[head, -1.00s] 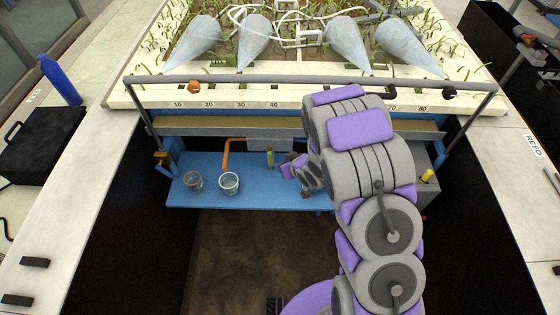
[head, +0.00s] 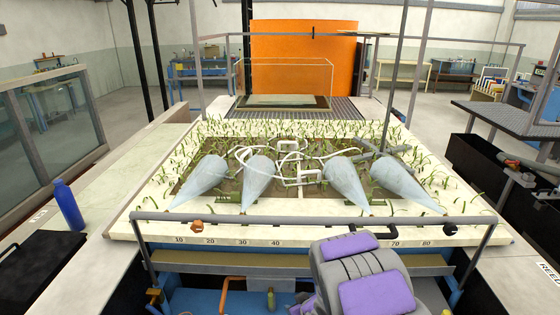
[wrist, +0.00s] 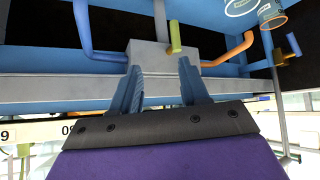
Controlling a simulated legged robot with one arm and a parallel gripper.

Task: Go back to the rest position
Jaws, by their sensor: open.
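My gripper (wrist: 160,64) shows in the wrist view with its two blue-grey fingers spread apart and nothing between them. Beyond the fingers are a grey box (wrist: 148,54) and a valve with a yellow-green handle (wrist: 175,38). I cannot tell how far the fingers are from the box. In the head view my grey and purple arm reaches in at the bottom right, below the front rail. The gripper itself cannot be made out there.
A grey rail (head: 300,219) crosses in front of the planted bed, which holds several pale blue cones. A blue bottle (head: 68,206) stands on the left ledge. In the wrist view an orange pipe (wrist: 236,52) and a cup (wrist: 271,14) lie at upper right.

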